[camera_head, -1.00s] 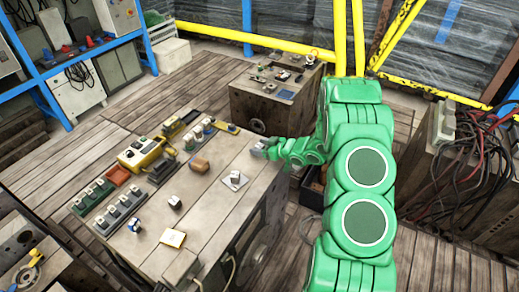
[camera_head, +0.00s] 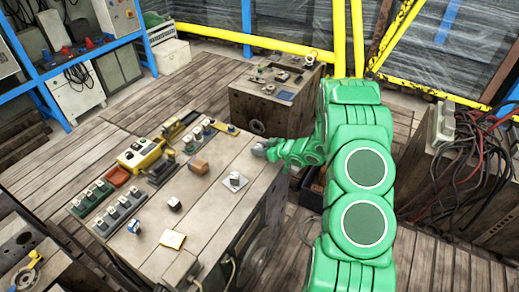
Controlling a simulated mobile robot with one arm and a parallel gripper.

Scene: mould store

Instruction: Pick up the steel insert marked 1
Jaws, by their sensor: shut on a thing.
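My gripper (camera_head: 259,150) is at the end of my green arm, over the right edge of the wooden-topped bench (camera_head: 205,215). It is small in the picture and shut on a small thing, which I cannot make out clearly. Several small blocks are on the bench. One dark-sided block with a pale top (camera_head: 174,203) stands alone near the middle, and a blue and white one (camera_head: 134,227) is near the front left. Another small grey piece (camera_head: 235,178) sits on a pale square plate. No number 1 can be read on any of them.
A yellow device (camera_head: 140,155), a green rack (camera_head: 92,194) and a grey rack (camera_head: 118,213) fill the bench's left side. A second bench (camera_head: 275,110) stands behind. Cables (camera_head: 470,150) hang at right.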

